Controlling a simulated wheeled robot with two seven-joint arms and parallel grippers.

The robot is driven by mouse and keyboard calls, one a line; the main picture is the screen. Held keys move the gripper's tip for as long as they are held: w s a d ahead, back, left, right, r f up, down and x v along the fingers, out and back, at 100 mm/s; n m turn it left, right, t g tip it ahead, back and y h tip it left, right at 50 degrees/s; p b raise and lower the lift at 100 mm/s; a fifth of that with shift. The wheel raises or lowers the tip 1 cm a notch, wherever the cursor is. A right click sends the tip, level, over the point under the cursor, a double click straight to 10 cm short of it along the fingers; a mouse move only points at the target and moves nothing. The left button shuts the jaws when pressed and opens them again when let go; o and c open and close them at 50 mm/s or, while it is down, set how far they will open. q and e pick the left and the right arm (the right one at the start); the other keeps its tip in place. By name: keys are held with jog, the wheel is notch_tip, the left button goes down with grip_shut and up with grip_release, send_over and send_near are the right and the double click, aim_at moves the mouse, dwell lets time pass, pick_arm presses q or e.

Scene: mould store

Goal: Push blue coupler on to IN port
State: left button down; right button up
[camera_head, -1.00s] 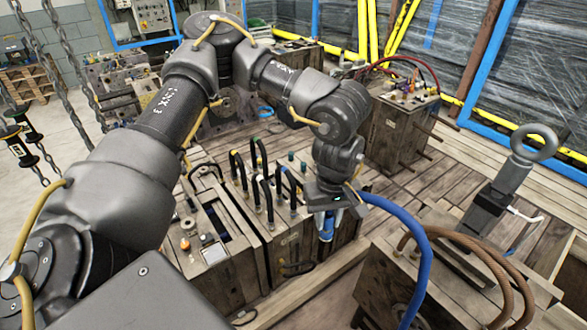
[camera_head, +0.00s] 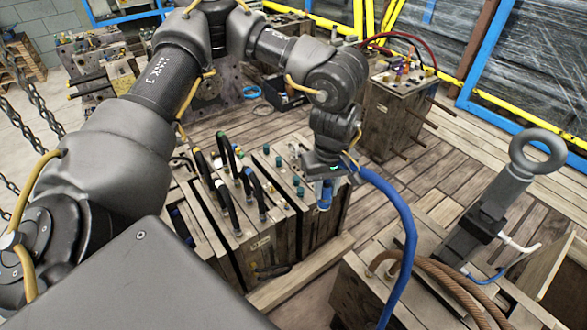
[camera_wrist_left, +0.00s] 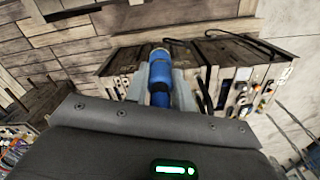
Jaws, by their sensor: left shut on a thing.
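My left gripper (camera_head: 325,192) is shut on the blue coupler (camera_head: 325,200), which points down at the right side of the middle mould block (camera_head: 305,225). In the left wrist view the coupler (camera_wrist_left: 160,72) sits between the two grey fingers (camera_wrist_left: 158,84), with a brass-coloured ring near its front end. A thick blue hose (camera_head: 402,215) runs from the coupler down to the right. The mould's near side lies ahead of the coupler in the wrist view; I cannot tell whether they touch. The IN port cannot be made out. My right gripper is not in view.
Several dark hoses (camera_head: 228,165) and capped fittings stand on the mould tops to the left. A wooden-sided block with brown hoses (camera_head: 455,285) and a lifting eye (camera_head: 537,155) stand at front right. Bare planks (camera_head: 430,175) lie between.

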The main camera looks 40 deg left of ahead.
pick_arm(q)
jog(key=w+a+f+n+b, duration=0.2)
jog(key=w+a+f+b, duration=0.25)
jog(key=f, duration=0.25)
jog(key=w+a+f+n+b, duration=0.2)
jog(key=w+a+f+b, duration=0.2)
jog(key=w+f+b, duration=0.25)
jog(key=w+a+f+n+b, duration=0.2)
jog(key=a+f+n+b, duration=0.2)
jog(key=a+f+b, duration=0.4)
jog(key=a+f, duration=0.4)
jog(key=a, duration=0.3)
jog(key=shift+w+f+n, duration=0.3)
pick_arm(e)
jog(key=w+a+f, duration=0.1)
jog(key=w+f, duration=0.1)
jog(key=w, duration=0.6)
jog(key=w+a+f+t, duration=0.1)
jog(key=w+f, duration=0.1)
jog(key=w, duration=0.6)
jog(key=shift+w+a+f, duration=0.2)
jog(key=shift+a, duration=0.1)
pick_arm(q)
jog(key=shift+a, duration=0.1)
